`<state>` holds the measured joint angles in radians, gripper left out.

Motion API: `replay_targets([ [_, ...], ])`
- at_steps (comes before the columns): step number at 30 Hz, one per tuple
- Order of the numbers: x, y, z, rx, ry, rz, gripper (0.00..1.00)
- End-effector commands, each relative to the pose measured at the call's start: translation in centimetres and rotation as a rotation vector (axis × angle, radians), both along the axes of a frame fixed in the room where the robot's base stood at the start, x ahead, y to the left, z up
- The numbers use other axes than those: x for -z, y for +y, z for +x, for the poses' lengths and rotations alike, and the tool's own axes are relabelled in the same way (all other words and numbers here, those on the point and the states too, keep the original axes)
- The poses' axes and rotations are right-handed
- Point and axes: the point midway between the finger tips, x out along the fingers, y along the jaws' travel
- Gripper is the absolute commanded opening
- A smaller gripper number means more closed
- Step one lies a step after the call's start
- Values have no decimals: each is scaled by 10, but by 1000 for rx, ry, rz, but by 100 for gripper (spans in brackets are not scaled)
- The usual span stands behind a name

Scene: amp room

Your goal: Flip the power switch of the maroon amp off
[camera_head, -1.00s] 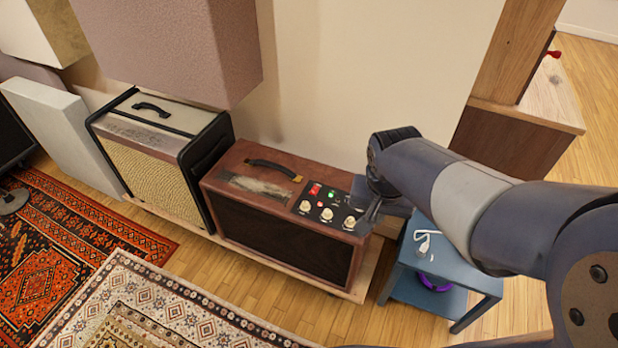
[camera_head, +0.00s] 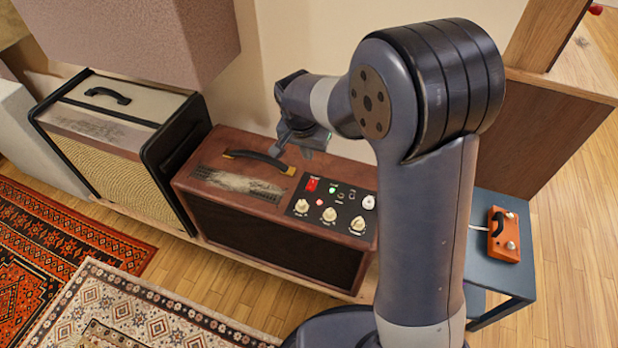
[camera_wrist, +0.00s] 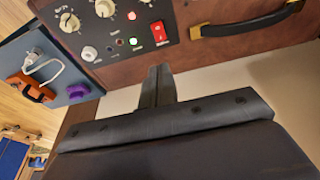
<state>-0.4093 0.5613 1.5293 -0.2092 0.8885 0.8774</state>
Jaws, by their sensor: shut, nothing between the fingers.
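The maroon amp (camera_head: 270,240) stands on a low wooden plank, with a black control panel (camera_head: 335,205) at the right of its top. The red power switch (camera_head: 312,184) is at the panel's rear left corner, next to a lit green lamp (camera_head: 332,190). In the wrist view the red switch (camera_wrist: 159,33) lies just beyond my fingers.
The amp's black handle (camera_head: 255,160) is left of the panel, with cream knobs (camera_head: 329,214) in front of the switch. A cream-topped amp (camera_head: 120,125) stands left. A mauve box (camera_head: 140,45) hangs behind. A blue table (camera_head: 485,250) at right holds an orange pedal (camera_head: 504,240).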

Motion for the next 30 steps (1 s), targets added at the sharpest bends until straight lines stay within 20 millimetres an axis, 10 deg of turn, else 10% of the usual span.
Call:
replay_targets([
  [8,9,-1,2,0,1,-1,0],
  [30,132,-7,18,-1,1,0,0],
])
